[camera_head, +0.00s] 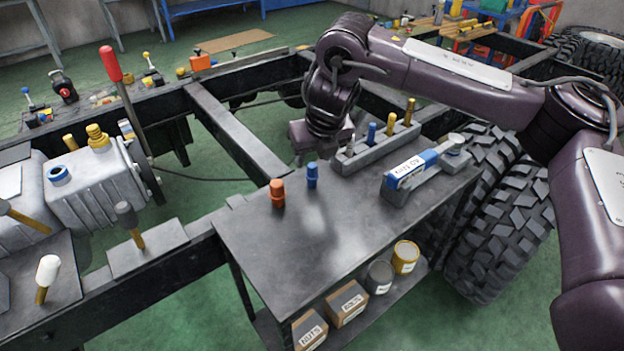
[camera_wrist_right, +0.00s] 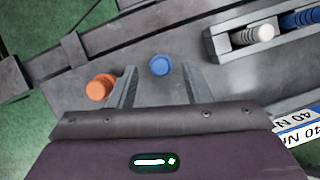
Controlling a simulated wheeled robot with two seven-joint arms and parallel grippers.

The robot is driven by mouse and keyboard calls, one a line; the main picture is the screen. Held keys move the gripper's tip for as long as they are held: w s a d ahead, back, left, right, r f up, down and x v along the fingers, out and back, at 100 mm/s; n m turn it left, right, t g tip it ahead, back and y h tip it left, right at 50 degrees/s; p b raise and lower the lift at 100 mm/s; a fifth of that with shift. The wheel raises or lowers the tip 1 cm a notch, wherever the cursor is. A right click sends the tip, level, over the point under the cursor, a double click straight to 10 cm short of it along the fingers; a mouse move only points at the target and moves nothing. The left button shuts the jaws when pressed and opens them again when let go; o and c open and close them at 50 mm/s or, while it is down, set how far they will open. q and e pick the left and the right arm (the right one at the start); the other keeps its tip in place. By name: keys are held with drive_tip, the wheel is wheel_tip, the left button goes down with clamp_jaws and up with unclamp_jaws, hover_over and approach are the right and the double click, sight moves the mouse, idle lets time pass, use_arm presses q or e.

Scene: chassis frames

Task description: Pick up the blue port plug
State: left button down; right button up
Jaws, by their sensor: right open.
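The blue port plug (camera_head: 312,175) stands upright on the dark metal cart top (camera_head: 300,235), beside an orange plug (camera_head: 277,193). In the right wrist view the blue plug (camera_wrist_right: 160,65) shows from above, between the lines of the two fingers and a little beyond their tips. My right gripper (camera_head: 299,160) is open and empty, above the cart's back edge and just behind the blue plug. Its fingers (camera_wrist_right: 160,80) are apart in the wrist view. The orange plug (camera_wrist_right: 100,87) lies outside the left finger there. My left gripper is not in view.
A grey rack (camera_head: 350,162) with several upright pieces, one of them blue, stands right of the gripper. A blue-labelled torque tool (camera_head: 412,170) lies at the right. The cart's front is clear. Dark chassis beams (camera_head: 235,135) run behind.

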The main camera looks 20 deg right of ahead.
sight(312, 165)
drive_tip(key=x, duration=0.4)
drive_tip(key=shift+f, duration=0.2)
drive_tip(key=shift+c, duration=0.5)
clamp_jaws()
